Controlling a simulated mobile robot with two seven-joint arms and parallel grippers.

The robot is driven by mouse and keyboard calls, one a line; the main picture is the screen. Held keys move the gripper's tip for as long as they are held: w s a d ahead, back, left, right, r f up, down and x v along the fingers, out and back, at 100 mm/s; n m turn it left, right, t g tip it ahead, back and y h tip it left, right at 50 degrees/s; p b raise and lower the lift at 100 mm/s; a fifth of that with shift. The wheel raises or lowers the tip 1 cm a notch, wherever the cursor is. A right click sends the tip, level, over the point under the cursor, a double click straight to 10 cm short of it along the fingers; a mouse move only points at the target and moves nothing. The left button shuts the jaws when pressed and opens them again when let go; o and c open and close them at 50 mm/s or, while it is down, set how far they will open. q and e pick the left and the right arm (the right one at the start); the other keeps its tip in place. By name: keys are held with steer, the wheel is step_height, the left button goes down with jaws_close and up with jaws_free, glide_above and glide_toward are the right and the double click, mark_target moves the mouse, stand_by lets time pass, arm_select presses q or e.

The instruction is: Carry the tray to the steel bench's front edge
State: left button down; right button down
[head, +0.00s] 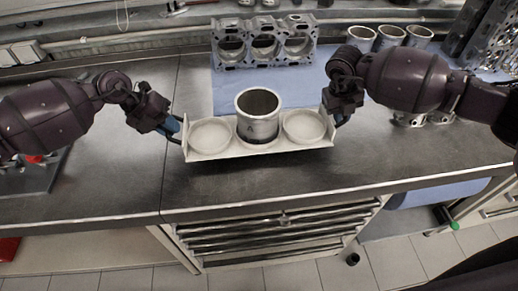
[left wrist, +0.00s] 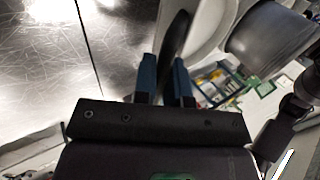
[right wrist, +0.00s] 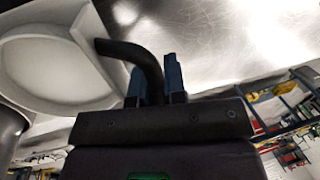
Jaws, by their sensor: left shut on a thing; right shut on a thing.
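The white tray (head: 222,156) is near the front of the steel bench (head: 400,170). It has round recesses; a metal cylinder liner (head: 257,125) stands upright in the middle one, and the two outer ones are empty. My left gripper (head: 174,127) is at the tray's left end, shut on its dark handle, which shows between blue fingers in the left wrist view (left wrist: 175,45). My right gripper (head: 338,115) is at the right end, shut on the other dark handle (right wrist: 140,55). I cannot tell whether the tray touches the bench.
An engine block (head: 264,42) stands on a blue mat (head: 230,90) behind the tray. Several more liners (head: 390,38) stand at the back right. Bare bench lies in front of the tray up to the front edge, with a drawer cabinet (head: 270,230) below.

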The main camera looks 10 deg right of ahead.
steer(key=shift+f, duration=0.1)
